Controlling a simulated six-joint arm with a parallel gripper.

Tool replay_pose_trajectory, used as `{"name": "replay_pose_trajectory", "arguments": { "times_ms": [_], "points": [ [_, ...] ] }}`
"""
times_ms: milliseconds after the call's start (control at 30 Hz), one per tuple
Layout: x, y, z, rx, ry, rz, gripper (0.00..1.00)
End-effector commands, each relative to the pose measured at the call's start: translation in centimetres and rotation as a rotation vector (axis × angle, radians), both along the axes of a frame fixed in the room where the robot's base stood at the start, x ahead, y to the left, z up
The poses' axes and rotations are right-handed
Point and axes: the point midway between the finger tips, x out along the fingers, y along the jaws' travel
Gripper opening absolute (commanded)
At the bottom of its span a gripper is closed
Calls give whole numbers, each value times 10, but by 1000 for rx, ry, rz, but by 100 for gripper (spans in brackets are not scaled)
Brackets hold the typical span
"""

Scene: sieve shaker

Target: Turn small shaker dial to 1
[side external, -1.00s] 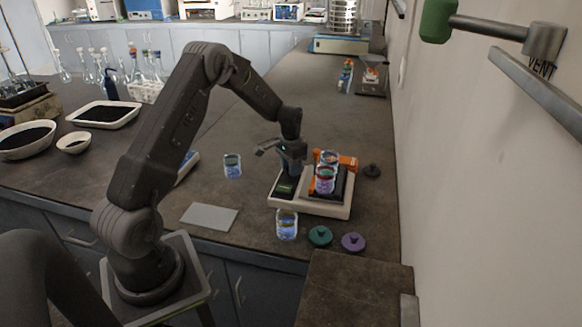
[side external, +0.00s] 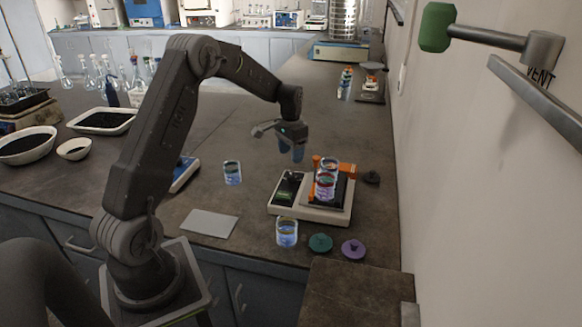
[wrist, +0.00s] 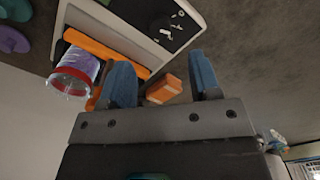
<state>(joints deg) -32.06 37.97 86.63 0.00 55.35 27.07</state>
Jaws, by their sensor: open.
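The small shaker (side external: 312,212) is a low pale box on the bench with a dark control panel (side external: 287,189) at its left side. The black panel (wrist: 172,24) with small white markings shows at the top.
A jar (side external: 287,232) and green (side external: 320,242) and purple lids (side external: 353,249) stand in front of the shaker. A dark lid (side external: 371,177) is to its right. Another jar (side external: 232,172) stands left. The bench behind my gripper is mostly clear.

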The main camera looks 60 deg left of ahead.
Motion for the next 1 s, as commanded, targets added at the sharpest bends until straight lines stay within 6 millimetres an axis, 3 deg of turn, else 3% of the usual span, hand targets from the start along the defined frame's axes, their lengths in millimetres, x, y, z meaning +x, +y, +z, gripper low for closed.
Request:
{"name": "replay_pose_trajectory", "arguments": {
  "times_ms": [100,300,767,867,1000],
  "points": [
    [0,0,25,1,-2,0,57],
    [0,0,51,0,0,0,57],
    [0,-1,59,0,-1,-1,57],
    [-2,-11,69,8,-13,-4,57],
    [-13,-51,104,32,-61,-18,57]
  ]
}}
